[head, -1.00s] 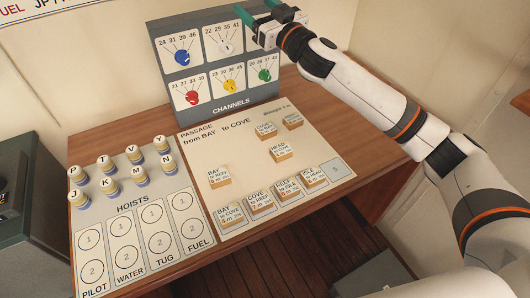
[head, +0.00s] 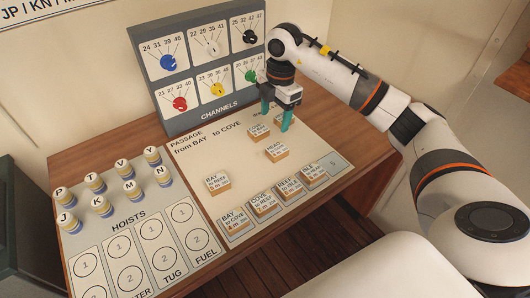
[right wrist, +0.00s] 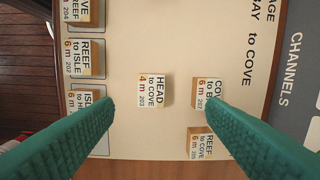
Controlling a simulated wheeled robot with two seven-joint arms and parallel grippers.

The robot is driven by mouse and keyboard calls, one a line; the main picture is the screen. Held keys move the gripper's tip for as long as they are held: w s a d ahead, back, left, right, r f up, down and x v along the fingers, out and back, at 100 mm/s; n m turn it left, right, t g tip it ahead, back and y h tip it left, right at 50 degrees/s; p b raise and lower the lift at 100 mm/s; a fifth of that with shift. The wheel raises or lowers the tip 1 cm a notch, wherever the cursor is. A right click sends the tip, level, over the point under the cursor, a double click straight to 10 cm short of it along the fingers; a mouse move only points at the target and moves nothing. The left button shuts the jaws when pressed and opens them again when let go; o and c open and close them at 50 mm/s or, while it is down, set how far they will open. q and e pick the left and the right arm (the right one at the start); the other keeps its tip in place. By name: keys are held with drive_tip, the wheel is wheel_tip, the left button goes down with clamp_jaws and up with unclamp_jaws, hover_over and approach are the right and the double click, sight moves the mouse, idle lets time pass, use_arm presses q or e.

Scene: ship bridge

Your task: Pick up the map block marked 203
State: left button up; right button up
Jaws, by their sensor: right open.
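The map block marked 203 (right wrist: 153,91), labelled HEAD to COVE, lies flat on the passage board (head: 205,160). In the head view the block (head: 276,151) is near the middle of the board. My right gripper (head: 277,117) is open and empty, fingers pointing down, above the board and a little behind the block. In the right wrist view the block shows between and beyond the two green fingertips (right wrist: 159,102), with no contact. My left gripper is not in view.
A COVE block (right wrist: 206,92) lies close to block 203, partly behind a finger, with another block (right wrist: 201,143) beside it. Several blocks line the board's front edge, and a BAY block (head: 217,184) lies left. The channels panel (head: 200,65) stands behind; lettered hoist pieces (head: 101,206) stand left.

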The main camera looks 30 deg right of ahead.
drive_tip(key=d, duration=0.1)
drive_tip(key=p, duration=0.2)
hover_over(278, 148)
drive_tip(key=shift+m+h, duration=0.3)
drive_tip(key=shift+h, duration=0.1)
drive_tip(key=f, duration=0.6)
drive_tip(key=shift+w+d+f, duration=0.15)
drive_tip(key=shift+d+f, duration=0.1)
drive_tip(key=shift+f, duration=0.15)
drive_tip(key=f, duration=0.1)
drive_tip(key=f+p, duration=0.1)
drive_tip(key=f, duration=0.2)
drive_tip(key=shift+s+a+f, duration=0.25)
drive_tip(key=shift+a+f, duration=0.1)
drive_tip(key=shift+f, duration=0.3)
drive_tip(key=c, duration=1.1)
